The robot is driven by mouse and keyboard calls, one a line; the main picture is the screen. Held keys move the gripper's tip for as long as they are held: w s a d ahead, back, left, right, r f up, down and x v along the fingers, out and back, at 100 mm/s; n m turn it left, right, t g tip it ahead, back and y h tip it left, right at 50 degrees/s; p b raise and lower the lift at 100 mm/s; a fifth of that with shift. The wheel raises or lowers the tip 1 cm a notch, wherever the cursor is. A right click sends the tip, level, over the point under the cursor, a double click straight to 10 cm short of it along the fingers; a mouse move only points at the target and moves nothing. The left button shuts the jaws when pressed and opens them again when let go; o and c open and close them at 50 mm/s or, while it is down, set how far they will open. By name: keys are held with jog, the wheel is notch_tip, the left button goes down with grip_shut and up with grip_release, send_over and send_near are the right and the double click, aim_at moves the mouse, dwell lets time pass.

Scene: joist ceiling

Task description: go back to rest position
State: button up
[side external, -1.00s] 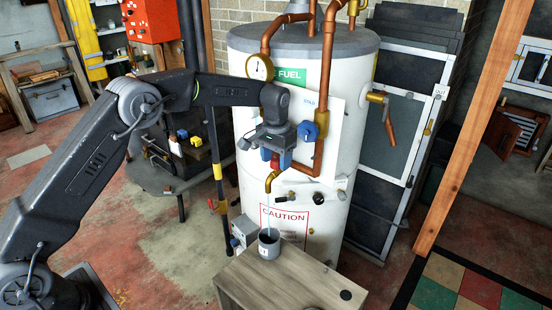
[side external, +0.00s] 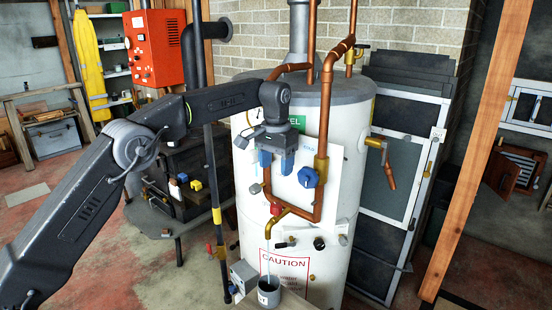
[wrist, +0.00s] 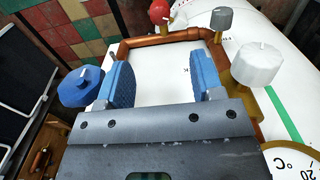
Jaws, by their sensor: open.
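My gripper (side external: 276,161) is open and empty in front of the white tank (side external: 345,120), above the brass spout and its red tap knob (side external: 275,209). In the wrist view its two blue finger pads (wrist: 163,78) stand wide apart with only the white panel (wrist: 160,65) behind them. The red knob also shows beyond the fingers in the wrist view (wrist: 160,12). A thin pale stream (side external: 268,256) runs from the spout toward the grey mug (side external: 268,293). The mug stands on the wooden bench, cut off by the bottom edge.
Copper pipes (side external: 323,120) and a blue knob (side external: 308,177) sit right of my gripper. A white knob (wrist: 258,62) and a grey knob (wrist: 221,18) are near it in the wrist view. A dark stove (side external: 190,165) stands to the left, a wooden post (side external: 470,150) to the right.

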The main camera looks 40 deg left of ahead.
jog(key=shift+r, duration=0.8)
jog(key=s+r+t, duration=0.1)
jog(key=s+r, duration=0.4)
jog(key=s, duration=0.3)
jog(key=s+r+t, duration=0.2)
jog(key=s+r, duration=0.2)
jog(key=s, duration=0.5)
jog(key=s+f+t, duration=0.1)
jog(key=s+f, duration=0.3)
jog(key=s, duration=0.6)
jog(key=s+f+t, duration=0.1)
jog(key=s+f, duration=0.3)
jog(key=s, duration=0.6)
jog(key=shift+d+f+t, duration=0.3)
jog(key=shift+d+f, duration=0.1)
jog(key=shift+d, duration=0.05)
